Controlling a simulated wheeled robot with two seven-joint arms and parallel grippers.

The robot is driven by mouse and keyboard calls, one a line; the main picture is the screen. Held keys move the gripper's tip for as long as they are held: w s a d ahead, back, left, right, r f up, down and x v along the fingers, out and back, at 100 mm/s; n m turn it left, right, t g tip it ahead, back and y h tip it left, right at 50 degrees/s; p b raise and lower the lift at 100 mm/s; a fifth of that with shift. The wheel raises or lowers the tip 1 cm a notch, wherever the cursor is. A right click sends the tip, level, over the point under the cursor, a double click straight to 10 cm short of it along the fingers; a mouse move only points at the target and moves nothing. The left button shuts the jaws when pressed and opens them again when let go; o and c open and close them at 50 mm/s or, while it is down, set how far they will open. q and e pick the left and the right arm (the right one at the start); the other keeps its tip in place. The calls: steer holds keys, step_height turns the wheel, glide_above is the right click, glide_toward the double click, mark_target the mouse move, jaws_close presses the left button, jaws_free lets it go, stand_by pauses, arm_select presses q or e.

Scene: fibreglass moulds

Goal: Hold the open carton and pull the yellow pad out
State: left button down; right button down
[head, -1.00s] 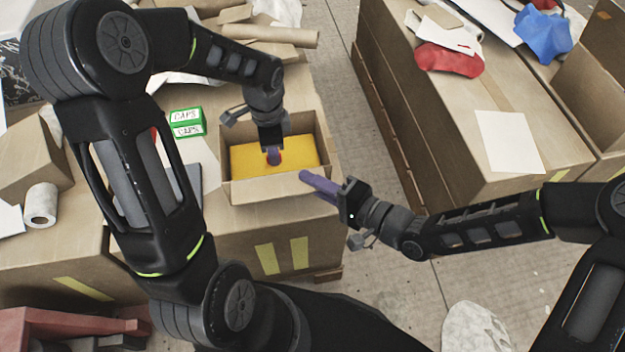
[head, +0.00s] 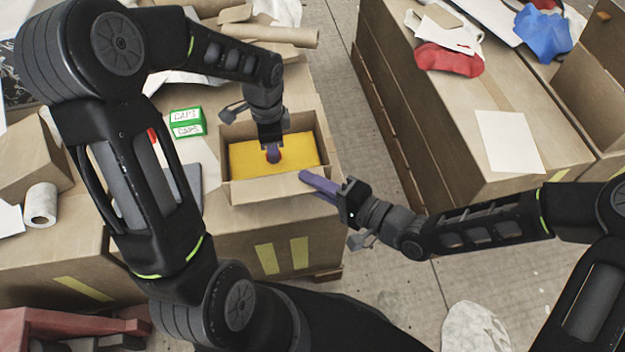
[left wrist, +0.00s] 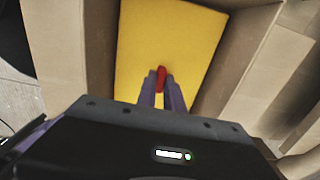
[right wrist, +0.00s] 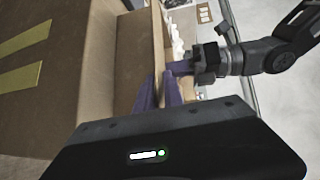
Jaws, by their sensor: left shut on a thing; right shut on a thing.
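The open carton (head: 262,190) stands near the right end of the cardboard-covered bench. The yellow pad (head: 245,160) lies inside it, and it also shows in the left wrist view (left wrist: 170,40). A red tab (head: 274,156) stands on the pad's middle. My left gripper (head: 273,152) reaches down into the carton and is shut on the red tab, seen between its purple fingers in the left wrist view (left wrist: 161,78). My right gripper (head: 305,178) is shut on the carton's near wall at its right part, one finger on each side of the wall in the right wrist view (right wrist: 153,95).
A green caps box (head: 187,122) sits left of the carton. A paper roll (head: 40,204) and a small cardboard box (head: 35,160) stand further left. A cardboard tube (head: 275,34) lies behind. A gap of floor separates the bench from the boxes at right.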

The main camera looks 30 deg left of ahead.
arm_select(q)
step_height(320, 180, up, 13)
steer(key=shift+f, duration=0.15)
arm_select(e)
steer(key=shift+f, duration=0.1)
stand_by(1.7)
stand_by(0.5)
steer(key=c, duration=1.5)
jaws_free()
steer(key=s+d, duration=0.1)
steer(key=s, duration=0.1)
steer(key=s+d, duration=0.4)
steer(key=s, duration=0.1)
steer(key=shift+d, duration=0.25)
